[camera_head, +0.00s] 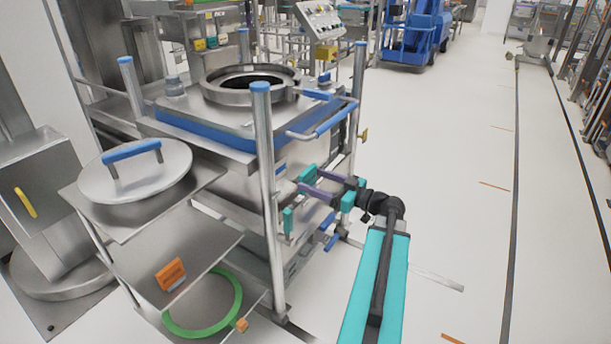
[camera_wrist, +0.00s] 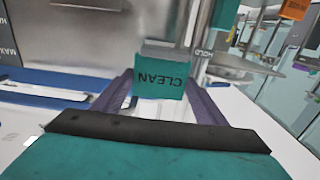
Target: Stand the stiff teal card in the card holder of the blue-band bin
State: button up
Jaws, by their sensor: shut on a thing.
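The stiff teal card (camera_wrist: 158,83), lettered CLEAN, is between the purple fingers of my gripper (camera_wrist: 160,100). The lettering is upside down in the wrist view. In the head view, my shut gripper (camera_head: 306,186) is beside the front post of the blue-band bin (camera_head: 210,138), and the teal card (camera_head: 307,172) shows small at the fingertips. A grey metal piece (camera_wrist: 166,52) shows directly beyond the card in the wrist view. I cannot tell if it is the card holder, or if the card touches it.
Steel posts (camera_head: 266,180) and blue handles (camera_head: 335,118) stand close around my gripper. A shelf stand at left carries a round lid (camera_head: 136,172), an orange card (camera_head: 171,274) and a green ring (camera_head: 205,332). The floor to the right (camera_head: 470,180) is clear.

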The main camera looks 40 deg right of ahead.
jog(key=shift+w+d+f+p, duration=0.25)
jog(key=shift+w+d+p, duration=0.15)
jog(key=shift+w+d, duration=1.5)
jog(key=shift+w+d+f+p, duration=0.25)
jog(key=shift+w+d+p, duration=0.2)
jog(key=shift+w+d, duration=1.45)
jog(key=shift+w+d+f+p, duration=0.25)
jog(key=shift+w+d+p, duration=0.15)
jog(key=shift+w+d, duration=1.45)
jog(key=shift+f, duration=0.1)
jog(key=shift+f+p, duration=0.35)
jog(key=shift+f, duration=1.25)
jog(key=shift+f+b, duration=0.25)
jog(key=shift+b, duration=0.1)
jog(key=o, duration=1.1)
jog(key=shift+r+p, duration=0.25)
jog(key=shift+p, duration=0.15)
